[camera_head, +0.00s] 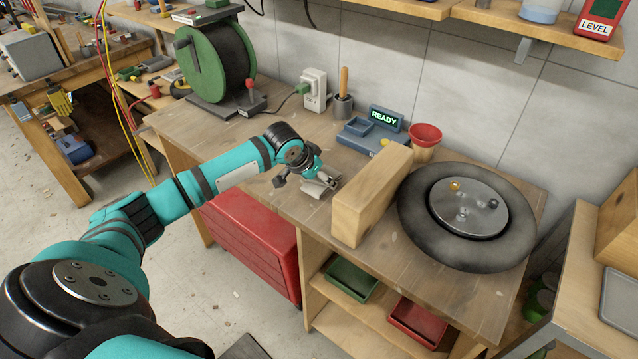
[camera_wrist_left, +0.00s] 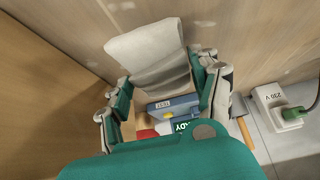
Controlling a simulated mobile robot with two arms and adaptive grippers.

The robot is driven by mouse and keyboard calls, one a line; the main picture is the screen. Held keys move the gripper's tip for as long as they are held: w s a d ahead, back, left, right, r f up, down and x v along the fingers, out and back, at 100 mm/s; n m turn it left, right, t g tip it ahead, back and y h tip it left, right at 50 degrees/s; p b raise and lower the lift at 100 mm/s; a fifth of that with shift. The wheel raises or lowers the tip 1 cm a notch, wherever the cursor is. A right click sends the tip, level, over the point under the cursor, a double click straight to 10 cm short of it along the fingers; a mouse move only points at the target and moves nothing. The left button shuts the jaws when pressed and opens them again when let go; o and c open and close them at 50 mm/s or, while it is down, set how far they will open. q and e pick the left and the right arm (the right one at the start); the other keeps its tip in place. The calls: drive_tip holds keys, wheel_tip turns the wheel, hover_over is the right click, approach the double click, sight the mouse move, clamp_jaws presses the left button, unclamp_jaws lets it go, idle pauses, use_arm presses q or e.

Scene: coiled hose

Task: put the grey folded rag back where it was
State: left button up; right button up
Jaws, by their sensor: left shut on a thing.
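My left gripper (camera_head: 318,178) is shut on the grey folded rag (camera_head: 316,190) over the workbench (camera_head: 268,200), just left of a wooden block (camera_head: 368,196). In the left wrist view the pale rag (camera_wrist_left: 150,52) sits between the two fingers of my left gripper (camera_wrist_left: 162,74) and sticks out past their tips. The fingers cover parts of its sides. I cannot tell whether the rag touches the bench top. My right gripper is not in view.
A blue-grey device with a READY display (camera_head: 384,119) and a red funnel-shaped cup (camera_head: 425,134) stand behind the block. A black wheel (camera_head: 412,215) lies right of it. A green reel (camera_head: 215,60) stands at the back left. The bench left of my gripper is clear.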

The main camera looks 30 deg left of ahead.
sight(315, 183)
use_arm(q)
drive_tip(key=shift+s+f, duration=0.1)
drive_tip(key=shift+f, duration=1.4)
drive_tip(key=shift+f, duration=0.15)
drive_tip(key=o, duration=1)
drive_tip(key=shift+o, duration=0.2)
drive_tip(key=v, duration=1.2)
drive_tip(key=shift+b, duration=0.3)
